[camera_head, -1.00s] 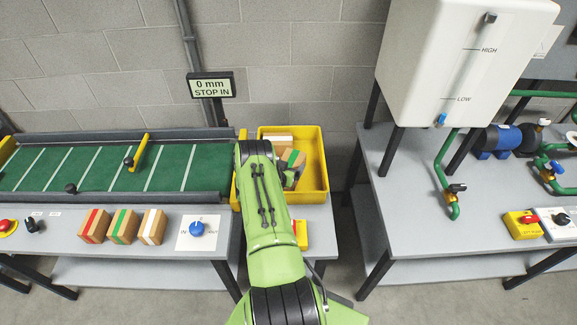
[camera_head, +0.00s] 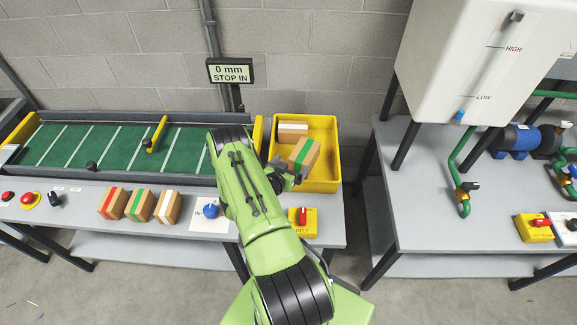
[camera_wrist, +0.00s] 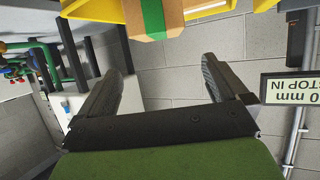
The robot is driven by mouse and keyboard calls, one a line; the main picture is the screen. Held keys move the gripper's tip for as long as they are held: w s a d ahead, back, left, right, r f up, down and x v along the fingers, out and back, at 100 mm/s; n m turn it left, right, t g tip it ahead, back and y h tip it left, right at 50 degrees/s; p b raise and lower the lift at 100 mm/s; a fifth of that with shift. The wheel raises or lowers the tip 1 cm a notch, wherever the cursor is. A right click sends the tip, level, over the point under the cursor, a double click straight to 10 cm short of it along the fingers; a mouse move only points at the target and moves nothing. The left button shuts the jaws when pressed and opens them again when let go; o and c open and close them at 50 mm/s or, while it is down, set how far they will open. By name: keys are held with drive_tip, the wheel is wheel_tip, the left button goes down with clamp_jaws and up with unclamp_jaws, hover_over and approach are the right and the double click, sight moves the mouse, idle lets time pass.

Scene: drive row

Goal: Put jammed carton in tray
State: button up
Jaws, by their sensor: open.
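The yellow tray (camera_head: 330,180) stands at the right end of the belt. A carton with a green stripe (camera_head: 308,153) sits tilted inside it, in front of a carton with a white stripe (camera_head: 292,131). I see no carton on the green belt (camera_head: 98,148), though my arm covers its right end. My gripper (camera_head: 292,176) is at the tray's front left, close to the green-striped carton. In the wrist view my gripper (camera_wrist: 166,66) has its fingers apart with nothing between them. The green-striped carton (camera_wrist: 150,18) is beyond the fingertips there.
Cartons with red (camera_head: 113,203), green (camera_head: 139,205) and white (camera_head: 168,206) stripes stand on the front ledge beside a blue knob (camera_head: 211,211). A yellow box with a red switch (camera_head: 303,221) stands before the tray. A sign (camera_head: 231,71) reads "0 mm STOP IN".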

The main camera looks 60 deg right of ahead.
drive_tip(key=w+a+r+g+y, duration=0.1)
drive_tip(key=w+a+r, duration=0.15)
drive_tip(key=r, duration=0.45)
drive_tip(key=w+a+r, duration=0.1)
drive_tip(key=w+r, duration=0.2)
drive_tip(key=r, duration=0.5)
drive_tip(key=w+a+r+n+t+y, duration=0.1)
drive_tip(key=a+r+n+t+y, duration=0.2)
drive_tip(key=a+r, duration=0.8)
drive_tip(key=s+a+r+n+t+y, duration=0.1)
drive_tip(key=s+a+r+n+y, duration=0.2)
drive_tip(key=a, duration=0.5)
drive_tip(key=s+a+r+n+t+y, duration=0.1)
drive_tip(key=s+a+r+n+y, duration=0.2)
drive_tip(key=a, duration=0.6)
drive_tip(key=s+a+n+y+b, duration=0.2)
drive_tip(key=s+a+n+y, duration=0.1)
drive_tip(key=s+a+n, duration=0.4)
drive_tip(key=shift+s+a+f+n+y, duration=0.35)
drive_tip(key=shift+a+n, duration=0.15)
drive_tip(key=shift+a, duration=0.3)
